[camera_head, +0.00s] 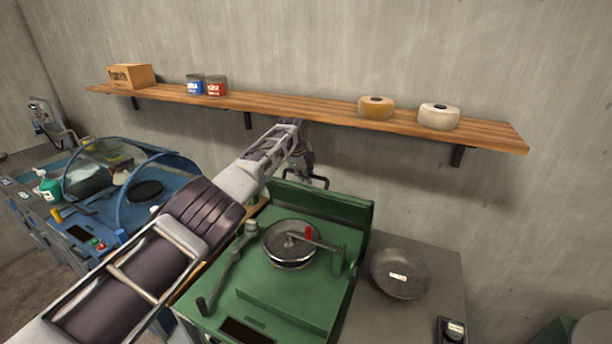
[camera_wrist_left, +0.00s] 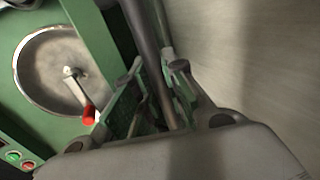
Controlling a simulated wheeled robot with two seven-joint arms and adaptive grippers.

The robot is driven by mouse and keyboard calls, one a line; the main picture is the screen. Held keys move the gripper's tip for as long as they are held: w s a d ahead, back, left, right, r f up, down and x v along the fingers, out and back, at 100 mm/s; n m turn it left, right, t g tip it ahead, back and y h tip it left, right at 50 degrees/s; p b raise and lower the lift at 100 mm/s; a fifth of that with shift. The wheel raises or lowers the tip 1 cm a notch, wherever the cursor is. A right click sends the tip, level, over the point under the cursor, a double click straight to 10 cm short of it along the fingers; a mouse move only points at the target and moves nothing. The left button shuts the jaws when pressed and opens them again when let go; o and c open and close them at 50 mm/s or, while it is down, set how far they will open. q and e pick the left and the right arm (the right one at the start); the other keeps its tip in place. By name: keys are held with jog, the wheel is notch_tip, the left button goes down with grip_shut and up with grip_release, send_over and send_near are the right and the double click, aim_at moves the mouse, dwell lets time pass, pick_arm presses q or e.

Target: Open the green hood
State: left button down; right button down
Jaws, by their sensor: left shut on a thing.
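The green machine (camera_head: 255,295) stands at bottom centre with a round metal bowl (camera_head: 290,258) in its top and a red-tipped arm (camera_head: 309,233) over it. A green panel (camera_head: 335,207) stands upright along its back edge; I cannot tell whether it is the hood. My left arm reaches across to the back of the machine. My left gripper (camera_head: 306,172) is above the panel. In the left wrist view the gripper (camera_wrist_left: 155,95) is shut on a dark bar (camera_wrist_left: 146,40), beside the bowl (camera_wrist_left: 60,70). My right gripper is out of view.
A blue machine (camera_head: 165,187) with a clear hood stands at left. A wooden shelf (camera_head: 320,108) on the wall above carries a box, two cans and two rolls. A grey table (camera_head: 440,265) with a dark bowl (camera_head: 400,273) is right of the green machine.

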pick_arm(q)
jog(key=shift+s+f, duration=0.1)
jog(key=c, duration=1.5)
grip_release()
jog(key=shift+o, duration=0.2)
jog(key=shift+r, duration=0.3)
jog(key=shift+s+a+r, duration=0.1)
jog(key=shift+s+r, duration=0.1)
jog(key=shift+r, duration=0.3)
jog(key=v, duration=1)
jog(key=shift+s+r, duration=0.2)
jog(key=shift+a, duration=0.1)
